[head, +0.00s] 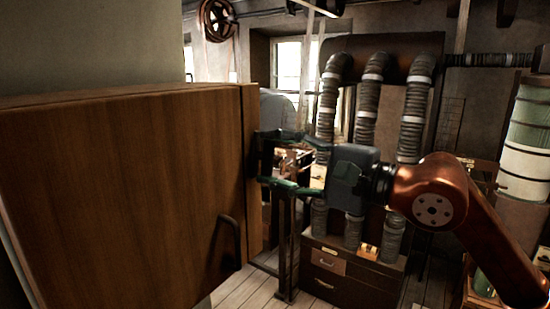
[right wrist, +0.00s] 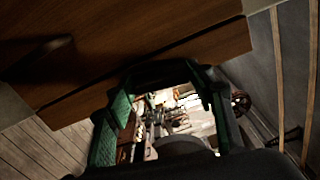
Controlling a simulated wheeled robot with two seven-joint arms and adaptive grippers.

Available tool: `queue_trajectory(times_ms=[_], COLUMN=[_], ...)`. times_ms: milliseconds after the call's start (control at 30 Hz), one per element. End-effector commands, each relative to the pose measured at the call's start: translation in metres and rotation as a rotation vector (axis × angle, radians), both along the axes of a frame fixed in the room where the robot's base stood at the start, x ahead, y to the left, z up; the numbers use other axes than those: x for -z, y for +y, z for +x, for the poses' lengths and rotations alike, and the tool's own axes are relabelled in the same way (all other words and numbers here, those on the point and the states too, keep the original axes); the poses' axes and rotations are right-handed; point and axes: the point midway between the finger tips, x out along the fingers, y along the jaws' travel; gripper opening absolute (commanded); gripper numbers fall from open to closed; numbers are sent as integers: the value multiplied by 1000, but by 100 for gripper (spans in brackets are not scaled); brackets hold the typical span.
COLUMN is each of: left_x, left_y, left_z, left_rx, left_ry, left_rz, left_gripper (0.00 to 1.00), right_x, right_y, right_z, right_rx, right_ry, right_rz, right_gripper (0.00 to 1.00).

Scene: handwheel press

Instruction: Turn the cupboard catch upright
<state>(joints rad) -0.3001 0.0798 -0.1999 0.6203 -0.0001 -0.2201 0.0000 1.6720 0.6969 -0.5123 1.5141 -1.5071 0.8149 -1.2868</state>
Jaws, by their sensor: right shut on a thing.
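The wooden cupboard (head: 120,185) fills the left of the head view, with a dark bar handle (head: 226,243) low on its front. My right gripper (head: 263,157) comes in from the right and is at the cupboard's right edge. Its green fingers are shut on a small dark piece there, which I take to be the catch (head: 265,158). The fingers largely cover it, so I cannot tell its angle. In the right wrist view the green fingers (right wrist: 168,72) reach up to the wooden edge (right wrist: 150,68). My left gripper is not in view.
Ribbed hoses (head: 368,115) stand behind my right gripper, above a dark drawer cabinet (head: 345,275). Plank floor (head: 240,294) shows below the cupboard's right edge.

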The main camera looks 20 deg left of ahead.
Motion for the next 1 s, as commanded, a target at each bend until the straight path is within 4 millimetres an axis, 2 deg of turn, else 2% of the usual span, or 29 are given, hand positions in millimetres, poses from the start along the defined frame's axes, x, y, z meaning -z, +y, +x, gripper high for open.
queue_trajectory(times_ms=[400,900,933,1000], left_x=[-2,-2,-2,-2], left_y=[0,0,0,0], left_z=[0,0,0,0], left_rx=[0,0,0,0], left_ry=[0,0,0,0], left_rz=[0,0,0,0], left_gripper=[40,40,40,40], right_x=[1,2,2,2], right_y=[0,0,0,0], right_z=[0,0,0,0], right_rx=[-1,-1,-1,-1], right_ry=[-157,-174,-174,-174], right_rz=[-58,-65,-65,-65], right_gripper=[25,25,50,54])
